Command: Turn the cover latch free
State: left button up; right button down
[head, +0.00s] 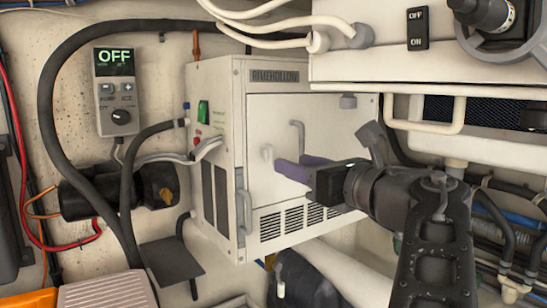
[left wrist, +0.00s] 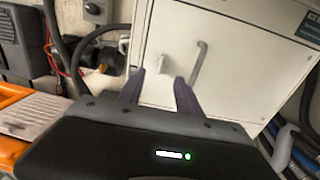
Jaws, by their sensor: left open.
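The white cover (head: 335,120) is the front panel of a box-shaped unit marked RIMEHOLLOW; it also shows in the left wrist view (left wrist: 225,50). A small pale latch (head: 267,152) sits near the cover's left edge; in the left wrist view it shows as a light tab (left wrist: 124,45). A grey bar handle (head: 298,132) is on the cover, right of the latch. My left gripper (head: 284,167) has purple fingers, open and empty, in front of the cover. My right gripper is not in view.
A control box (head: 109,90) reading OFF hangs on the left wall. Black hoses (head: 48,110) and a pump (head: 92,192) are left of the unit. A white housing (head: 360,65) overhangs the unit at upper right. An orange-edged case (head: 107,290) lies lower left.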

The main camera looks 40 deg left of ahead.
aim_at(272, 156)
pick_arm(q)
jog(key=p+x, duration=0.1)
jog(key=x, duration=0.6)
jog(key=shift+w+a, duration=0.1)
jog(key=shift+a, duration=0.1)
jog(key=shift+c, duration=0.4)
grip_shut()
